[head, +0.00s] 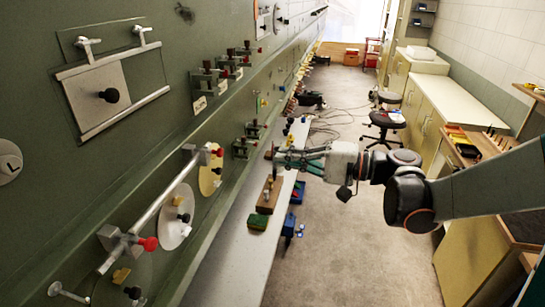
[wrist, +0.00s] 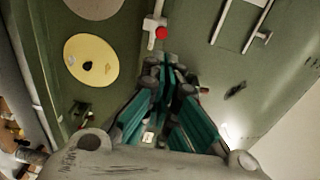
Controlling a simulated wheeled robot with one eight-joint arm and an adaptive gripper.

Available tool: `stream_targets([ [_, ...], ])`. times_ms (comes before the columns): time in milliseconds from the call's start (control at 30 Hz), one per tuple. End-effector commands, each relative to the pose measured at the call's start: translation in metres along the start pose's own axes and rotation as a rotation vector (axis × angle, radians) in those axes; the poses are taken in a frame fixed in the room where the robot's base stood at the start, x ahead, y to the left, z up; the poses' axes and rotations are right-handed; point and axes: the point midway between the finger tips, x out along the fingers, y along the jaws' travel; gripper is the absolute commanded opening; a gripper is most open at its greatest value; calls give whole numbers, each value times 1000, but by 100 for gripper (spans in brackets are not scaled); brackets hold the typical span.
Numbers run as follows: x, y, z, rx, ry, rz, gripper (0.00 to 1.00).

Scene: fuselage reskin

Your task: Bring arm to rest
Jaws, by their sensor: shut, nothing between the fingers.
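My arm reaches in from the right in the head view and points left toward the green fuselage panel (head: 150,120). My gripper (head: 281,158) is over the narrow white ledge along the panel's foot, near a small wooden block. In the wrist view my gripper (wrist: 168,68) is seen from behind, its teal fingers drawn together at the tips. Nothing shows between the tips. A red knob (wrist: 161,33) on a light bar and a yellow disc (wrist: 90,60) lie beyond the tips on the green surface. I cannot tell how far the tips are from the panel.
A silver bar (head: 160,205) with red knobs juts from the panel at lower left. The white ledge (head: 240,240) holds a wooden block (head: 269,196) and a green block (head: 258,222). A black stool (head: 385,120) stands farther back. Grey floor (head: 350,250) below the arm is clear.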

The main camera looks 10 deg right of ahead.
Motion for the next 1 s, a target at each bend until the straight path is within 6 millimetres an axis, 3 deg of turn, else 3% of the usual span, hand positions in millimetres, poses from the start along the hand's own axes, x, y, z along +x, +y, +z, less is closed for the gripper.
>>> stream_targets([
  [133,-2,8,5,-4,-1,26,0],
  [233,6,29,20,-19,-4,101,0],
  [400,20,92,63,-84,-7,324,0],
  [533,15,142,92,-162,-1,504,0],
  [767,-29,226,119,-328,62,808,0],
  [1000,-94,299,132,-541,139,1099,0],
])
